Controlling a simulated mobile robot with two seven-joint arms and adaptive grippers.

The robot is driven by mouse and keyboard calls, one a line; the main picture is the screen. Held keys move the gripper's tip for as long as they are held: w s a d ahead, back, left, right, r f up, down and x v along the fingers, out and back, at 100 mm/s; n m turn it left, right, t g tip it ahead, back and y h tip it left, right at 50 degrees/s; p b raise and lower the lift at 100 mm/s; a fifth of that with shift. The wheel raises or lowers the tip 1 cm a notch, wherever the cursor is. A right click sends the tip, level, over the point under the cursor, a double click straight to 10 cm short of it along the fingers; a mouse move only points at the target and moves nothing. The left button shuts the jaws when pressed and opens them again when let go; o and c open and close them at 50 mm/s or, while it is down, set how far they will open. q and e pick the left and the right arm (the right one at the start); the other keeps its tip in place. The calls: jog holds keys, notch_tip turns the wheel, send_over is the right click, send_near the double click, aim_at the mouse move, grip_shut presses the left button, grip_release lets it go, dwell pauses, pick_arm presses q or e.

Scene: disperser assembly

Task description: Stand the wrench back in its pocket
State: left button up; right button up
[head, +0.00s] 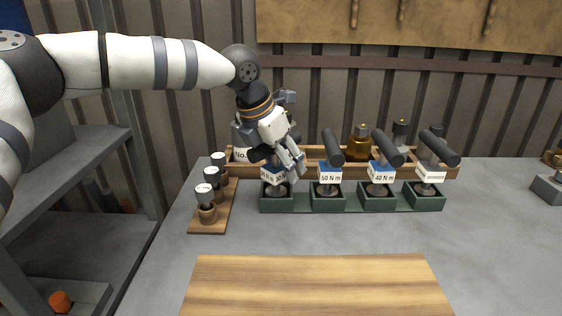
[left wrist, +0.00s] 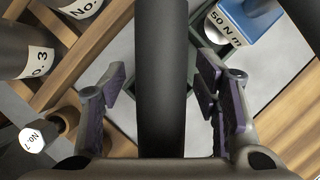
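Several torque wrenches with dark handles and labelled heads stand in a row of green pockets. The leftmost wrench (head: 273,173) has its lower end in the leftmost pocket (head: 276,204); its handle is mostly hidden by my left gripper (head: 289,162). In the left wrist view a dark handle (left wrist: 162,80) runs between the two fingers, with a gap on each side, so the gripper is open around it. The 50 N m wrench (head: 331,172), the 40 N m wrench (head: 381,170) and a far-right wrench (head: 431,172) stand tilted in the other pockets. My right gripper is not in view.
A wooden holder (head: 211,226) with several numbered pieces stands left of the pockets. A wooden rack (head: 310,170) with bottles is close behind. A wooden board (head: 315,285) lies in front, with clear grey table (head: 490,240) to the right.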

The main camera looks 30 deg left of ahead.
pick_arm(q)
jog(key=p+v, duration=0.1)
jog(key=v, duration=1.1)
jog(key=shift+r, duration=0.2)
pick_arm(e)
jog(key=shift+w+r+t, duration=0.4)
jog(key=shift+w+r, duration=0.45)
pick_arm(q)
jog(key=shift+f, duration=0.1)
